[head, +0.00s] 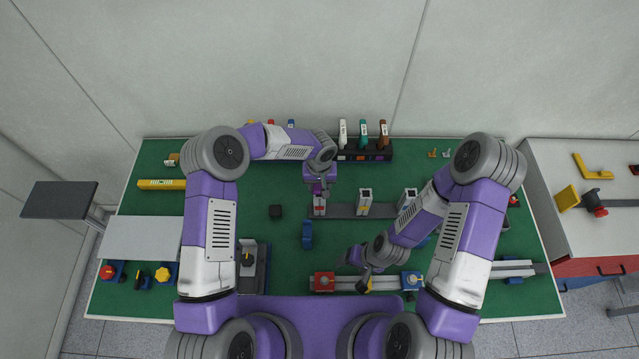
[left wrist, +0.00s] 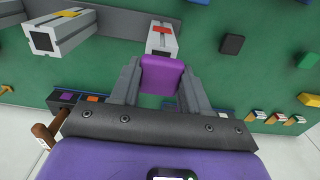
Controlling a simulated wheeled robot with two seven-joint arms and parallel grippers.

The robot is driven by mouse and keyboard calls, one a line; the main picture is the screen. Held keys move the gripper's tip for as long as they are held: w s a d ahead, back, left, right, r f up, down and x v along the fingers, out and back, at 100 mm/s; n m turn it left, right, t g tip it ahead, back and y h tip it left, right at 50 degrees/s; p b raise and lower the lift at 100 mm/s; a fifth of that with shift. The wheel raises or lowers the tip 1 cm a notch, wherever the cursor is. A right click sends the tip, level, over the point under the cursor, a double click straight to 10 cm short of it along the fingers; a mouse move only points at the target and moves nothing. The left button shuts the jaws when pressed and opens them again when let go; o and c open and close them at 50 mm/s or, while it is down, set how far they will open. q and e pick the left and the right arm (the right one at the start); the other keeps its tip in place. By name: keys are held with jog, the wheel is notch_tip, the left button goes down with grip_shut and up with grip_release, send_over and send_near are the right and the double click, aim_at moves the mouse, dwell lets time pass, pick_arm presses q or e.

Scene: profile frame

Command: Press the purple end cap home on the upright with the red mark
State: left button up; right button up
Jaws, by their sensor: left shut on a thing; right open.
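The purple end cap (left wrist: 161,75) is between the fingers of my left gripper (left wrist: 160,88) in the left wrist view. My left gripper (head: 319,189) is shut on the cap above the leftmost upright. That upright (head: 319,209) has a red mark; it also shows just beyond the cap in the left wrist view (left wrist: 161,40). The cap hides part of the upright's end, and I cannot tell whether they touch. My right gripper (head: 366,284) is open, low over the bench near the front rail.
Two more uprights (head: 364,199) (head: 407,199) stand along the dark base bar to the right. A front rail (head: 345,284) lies between a red block (head: 324,282) and a blue block (head: 411,281). A dark rack (head: 378,151) with tools is behind.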

jog(key=shift+f, duration=0.2)
dwell(0.5)
pick_arm(q)
jog(key=shift+b, duration=0.4)
pick_arm(e)
jog(key=shift+f, duration=0.2)
pick_arm(q)
jog(key=shift+b, duration=0.4)
pick_arm(e)
jog(key=shift+f, duration=0.35)
pick_arm(q)
jog(key=shift+b, duration=0.35)
pick_arm(e)
jog(key=shift+f, duration=0.35)
pick_arm(q)
jog(key=shift+s+f+b, duration=0.15)
jog(key=shift+f+b, duration=0.7)
pick_arm(e)
jog(key=shift+f, duration=0.85)
pick_arm(q)
jog(key=shift+f, duration=0.25)
pick_arm(e)
jog(key=shift+f, duration=0.25)
pick_arm(q)
jog(key=shift+f+b, duration=0.1)
jog(key=shift+b, duration=0.25)
pick_arm(e)
jog(key=shift+f, duration=0.1)
